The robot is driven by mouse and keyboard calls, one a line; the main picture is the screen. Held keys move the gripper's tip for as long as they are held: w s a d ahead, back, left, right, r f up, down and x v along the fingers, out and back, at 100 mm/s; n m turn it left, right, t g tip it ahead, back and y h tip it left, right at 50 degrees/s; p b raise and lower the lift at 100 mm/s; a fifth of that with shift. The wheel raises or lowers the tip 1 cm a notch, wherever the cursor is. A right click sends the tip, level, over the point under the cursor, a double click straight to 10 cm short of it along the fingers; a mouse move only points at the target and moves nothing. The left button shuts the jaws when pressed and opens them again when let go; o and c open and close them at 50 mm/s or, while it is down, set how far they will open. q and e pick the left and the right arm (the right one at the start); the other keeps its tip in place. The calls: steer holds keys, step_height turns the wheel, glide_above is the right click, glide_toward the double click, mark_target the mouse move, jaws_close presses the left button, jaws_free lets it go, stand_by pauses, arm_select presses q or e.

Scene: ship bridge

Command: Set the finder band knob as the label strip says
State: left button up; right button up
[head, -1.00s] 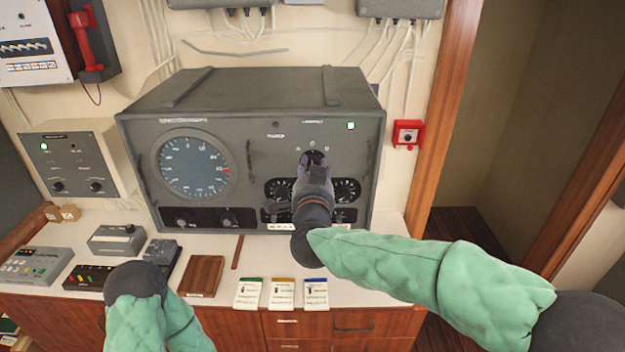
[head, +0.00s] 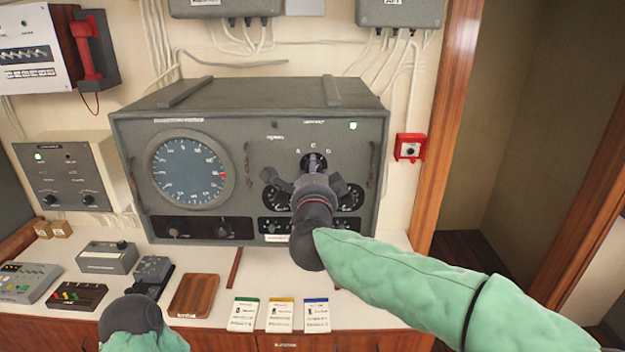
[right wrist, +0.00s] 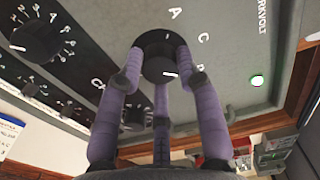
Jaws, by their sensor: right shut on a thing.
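The finder is a grey box (head: 250,100) with a round blue dial on its left. Its band knob (right wrist: 160,68) is a dark round knob with a white mark at the upper right of the panel. Letters A and C show beside it in the right wrist view; a third letter is partly hidden by a finger. My right gripper (head: 314,163) is shut on this knob, its purple fingers around it. A white label strip (head: 277,238) is on the finder's lower edge, too small to read.
Three cards (head: 279,315) with green, yellow and blue tops lie on the white desk. A red wall box (head: 410,147) is right of the finder. Other dials sit below the knob.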

steer(key=shift+d+r+m, duration=0.3)
steer(key=shift+m, duration=0.3)
steer(key=o, duration=1.1)
steer(key=shift+o, duration=0.2)
steer(key=shift+d+f, duration=0.15)
steer(key=shift+f, duration=0.05)
steer(key=s, duration=1.2)
